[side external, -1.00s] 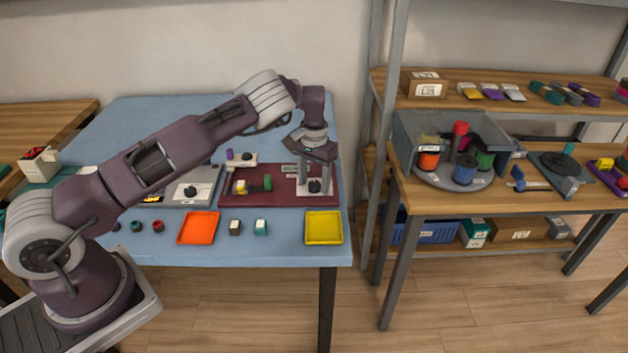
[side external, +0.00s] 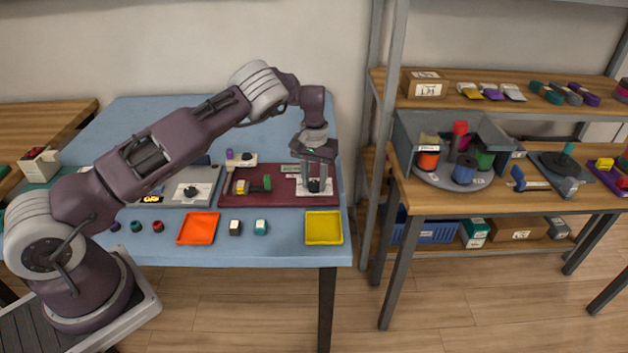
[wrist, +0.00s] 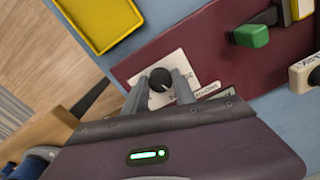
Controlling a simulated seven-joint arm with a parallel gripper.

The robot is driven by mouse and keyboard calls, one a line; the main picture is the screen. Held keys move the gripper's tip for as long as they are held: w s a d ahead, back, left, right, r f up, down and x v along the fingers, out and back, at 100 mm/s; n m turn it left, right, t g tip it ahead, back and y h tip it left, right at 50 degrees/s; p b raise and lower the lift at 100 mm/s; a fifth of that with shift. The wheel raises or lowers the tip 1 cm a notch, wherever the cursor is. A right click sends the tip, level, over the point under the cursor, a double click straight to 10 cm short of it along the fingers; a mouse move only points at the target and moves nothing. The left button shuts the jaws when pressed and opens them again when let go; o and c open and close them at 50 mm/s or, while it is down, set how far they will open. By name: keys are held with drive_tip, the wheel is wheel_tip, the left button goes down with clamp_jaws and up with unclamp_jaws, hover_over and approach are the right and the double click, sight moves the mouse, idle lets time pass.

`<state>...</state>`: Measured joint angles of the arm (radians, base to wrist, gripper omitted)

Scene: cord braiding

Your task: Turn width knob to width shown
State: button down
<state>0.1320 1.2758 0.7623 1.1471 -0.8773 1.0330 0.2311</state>
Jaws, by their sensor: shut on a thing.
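The width knob is a round black knob (wrist: 161,80) with a pale pointer mark, on a white plate (wrist: 150,68) marked with printed ticks and text. In the side view the knob (side external: 315,185) sits at the right end of the dark red board (side external: 270,198), mostly hidden by the fingers. My gripper (side external: 315,184) points down over it. In the wrist view my gripper's two grey fingers (wrist: 160,88) stand on either side of the knob, shut on it. The small label with the width shown is too small to read.
A yellow tray (side external: 323,242) and an orange tray (side external: 181,240) lie along the table's front. A green-handled part (wrist: 250,35) is on the red board beside the plate. A grey panel (side external: 205,174) with a dial stands left of the board.

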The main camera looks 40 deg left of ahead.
sight(315, 185)
drive_tip(key=n, duration=0.4)
drive_tip(key=shift+n, duration=0.3)
drive_tip(key=n, duration=0.4)
drive_tip(key=shift+w+d, duration=0.1)
drive_tip(key=shift+n, duration=0.3)
drive_tip(key=c, duration=1)
unclamp_jaws()
drive_tip(key=shift+r, duration=0.15)
wheel_tip(315, 185, up, 7)
drive_tip(key=shift+f, duration=0.1)
